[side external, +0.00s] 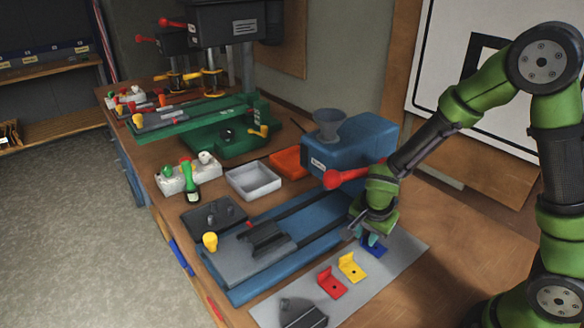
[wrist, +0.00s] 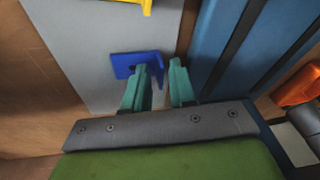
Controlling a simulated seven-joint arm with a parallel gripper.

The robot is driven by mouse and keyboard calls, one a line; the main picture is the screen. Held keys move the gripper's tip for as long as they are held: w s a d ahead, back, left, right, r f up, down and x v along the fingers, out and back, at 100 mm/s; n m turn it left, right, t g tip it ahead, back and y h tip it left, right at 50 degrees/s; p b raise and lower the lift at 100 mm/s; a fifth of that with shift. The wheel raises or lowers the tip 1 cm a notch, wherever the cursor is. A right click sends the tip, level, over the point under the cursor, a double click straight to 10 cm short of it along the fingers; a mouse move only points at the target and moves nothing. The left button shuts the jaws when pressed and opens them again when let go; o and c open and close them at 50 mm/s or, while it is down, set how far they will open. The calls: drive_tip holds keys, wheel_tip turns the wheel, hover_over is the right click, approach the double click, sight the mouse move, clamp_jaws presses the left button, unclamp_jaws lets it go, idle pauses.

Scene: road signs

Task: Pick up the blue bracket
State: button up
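The blue bracket (side external: 375,250) sits on the grey mat (side external: 401,246), at the end of a row with the yellow and red brackets. It also shows in the wrist view (wrist: 124,64), partly covered by one finger. My gripper (side external: 369,240) is low over the blue bracket, pointing down. In the wrist view, its two teal fingers (wrist: 159,68) stand apart. The left finger overlaps the bracket, and part of the bracket's blue upright side shows in the gap. The right finger is clear of the bracket. I cannot tell whether either finger touches it.
The yellow bracket (side external: 352,267) and red bracket (side external: 331,283) stand close by on the mat. A blue machine vise (side external: 323,220) runs alongside. A dark grey block (side external: 303,314) lies at the mat's near end. The wooden bench is bare on the right.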

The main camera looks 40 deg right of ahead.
clamp_jaws()
